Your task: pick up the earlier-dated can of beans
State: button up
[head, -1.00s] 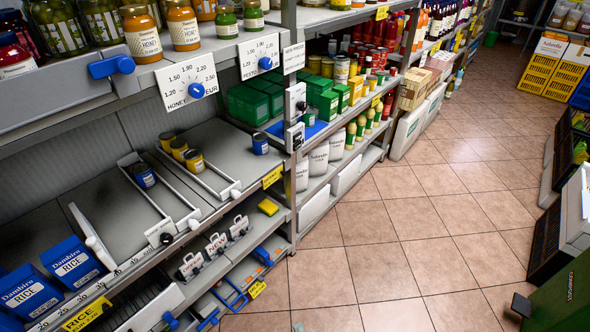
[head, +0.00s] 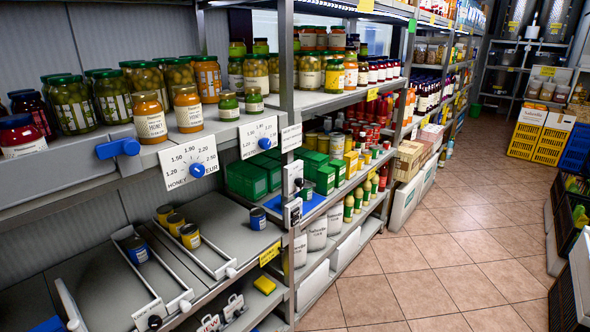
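On the lower shelf in the head view, three yellow-labelled cans stand in a row in a railed lane: the back one (head: 165,214), the middle one (head: 176,224) and the front one (head: 190,236). A blue can (head: 137,251) stands in the lane to their left. Another blue can (head: 257,218) stands alone to the right, near the shelf's front edge. I cannot read the labels or dates, so I cannot tell which cans hold beans or which is earlier-dated. My gripper is not in view.
The upper shelf, with honey jars (head: 150,117) and a white price dial (head: 189,163), overhangs the cans. Lane rails (head: 211,251) flank them. A shelf post (head: 287,60) stands to the right. The tiled floor (head: 440,255) on the right is clear.

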aim_at(257, 215)
jog(key=i+j, duration=0.2)
jog(key=i, duration=0.3)
jog(key=i+j, duration=0.15)
jog(key=i, duration=0.35)
jog(key=i+j+z, duration=0.1)
jog(key=i, duration=0.35)
jog(key=i+j, duration=0.05)
jog(key=j, duration=0.05)
